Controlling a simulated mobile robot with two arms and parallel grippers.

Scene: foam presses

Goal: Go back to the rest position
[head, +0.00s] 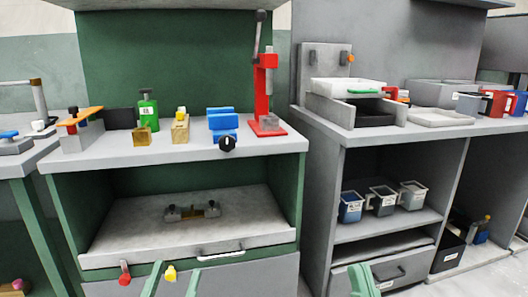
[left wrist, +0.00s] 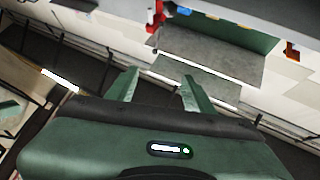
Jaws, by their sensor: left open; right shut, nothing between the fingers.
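My left gripper (head: 172,280) shows its two green fingers at the bottom edge of the head view, spread apart with nothing between them. It is in front of the green workbench's lower drawer. In the left wrist view the same gripper (left wrist: 158,90) is open and empty, its fingers apart above the floor. My right gripper (head: 362,280) is at the bottom edge of the head view, in front of the grey bench. Its green fingers are together and hold nothing visible. The rest of both arms is hidden.
The grey bench (head: 330,128) holds a white tray (head: 345,90); several cups (head: 382,200) stand below.

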